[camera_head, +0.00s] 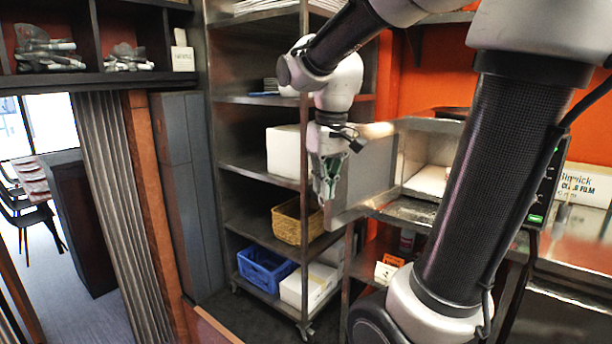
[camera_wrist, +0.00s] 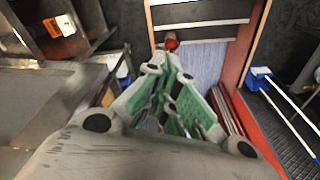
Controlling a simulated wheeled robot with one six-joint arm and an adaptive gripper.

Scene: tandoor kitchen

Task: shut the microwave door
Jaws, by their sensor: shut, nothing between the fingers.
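The microwave (camera_head: 428,165) stands on the metal counter, and its inside shows. Its door (camera_head: 368,182) is swung open, a flat grey panel reaching out left from the cavity. My gripper (camera_head: 328,192) is shut and empty and points down at the door's free left end. It overlaps that end in the head view, and I cannot tell whether it touches. In the wrist view the shut fingers (camera_wrist: 175,105) show in the middle, with a grey flat surface (camera_wrist: 45,110), likely the door, to their left. My arm hides part of the microwave's right side.
A metal shelf rack stands behind and left of the door, with a wicker basket (camera_head: 297,221), a blue crate (camera_head: 265,270) and white boxes (camera_head: 309,286). A film box (camera_head: 585,186) is right of the microwave. Open floor lies left of the rack.

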